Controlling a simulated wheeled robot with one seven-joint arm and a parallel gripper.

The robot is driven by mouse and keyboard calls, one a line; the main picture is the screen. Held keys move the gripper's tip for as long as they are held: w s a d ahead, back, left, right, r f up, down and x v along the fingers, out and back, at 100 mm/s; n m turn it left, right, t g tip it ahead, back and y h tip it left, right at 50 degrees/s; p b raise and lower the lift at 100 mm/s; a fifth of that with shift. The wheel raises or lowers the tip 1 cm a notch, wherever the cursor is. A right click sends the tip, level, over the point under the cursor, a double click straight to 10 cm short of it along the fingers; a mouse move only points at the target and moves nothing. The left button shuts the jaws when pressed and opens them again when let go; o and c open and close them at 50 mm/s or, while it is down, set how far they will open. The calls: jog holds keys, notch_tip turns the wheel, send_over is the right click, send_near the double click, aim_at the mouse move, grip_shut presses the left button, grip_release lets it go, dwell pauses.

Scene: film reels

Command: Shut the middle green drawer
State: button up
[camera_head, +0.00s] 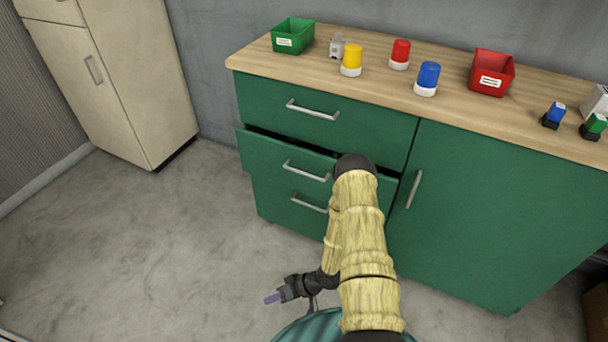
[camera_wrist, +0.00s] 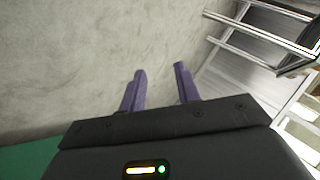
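The middle green drawer (camera_head: 264,162) stands pulled out a little from the green cabinet (camera_head: 470,210) in the head view. A dark gap shows along its top edge, and its silver bar handle (camera_head: 305,172) is on its front. My gripper (camera_head: 272,298) is low in front of the cabinet, over the floor, pointing left and apart from the drawer. In the wrist view its two purple fingers (camera_wrist: 160,74) are spread with nothing between them. The drawer's handle does not show in the wrist view.
The top drawer (camera_head: 310,108) looks closed. On the wooden top (camera_head: 450,109) stand a green bin (camera_head: 293,37), a red bin (camera_head: 491,75) and several coloured lamps. A cream cabinet (camera_head: 120,80) stands at the left. The floor between is clear. A metal rack (camera_wrist: 265,45) shows in the wrist view.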

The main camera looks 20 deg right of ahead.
aim_at(304, 173)
jog(key=w+d+r+m+t, duration=0.2)
jog(key=w+r+m+t, duration=0.3)
jog(key=w+t, duration=0.1)
jog(key=w+d+r+m+t+h, duration=0.2)
jog(key=d+r+m+t+h, duration=0.3)
jog(key=d+r+m, duration=0.1)
jog(key=w+d+r+m+t+h, duration=0.3)
jog(key=d+r+m+t+h, duration=0.2)
jog(key=d+m, duration=0.3)
jog(key=d+r, duration=0.1)
jog(key=d, duration=0.2)
jog(key=shift+d+r+t+h+b, duration=0.3)
jog(key=shift+w, duration=0.1)
jog(key=w, duration=0.5)
jog(key=w+r+b, duration=0.1)
jog(key=w, duration=0.5)
jog(key=w+r+b, duration=0.1)
jog(key=w, duration=0.5)
jog(key=shift+d+r, duration=0.2)
jog(key=shift+d, duration=0.1)
jog(key=shift+c, duration=0.2)
grip_shut()
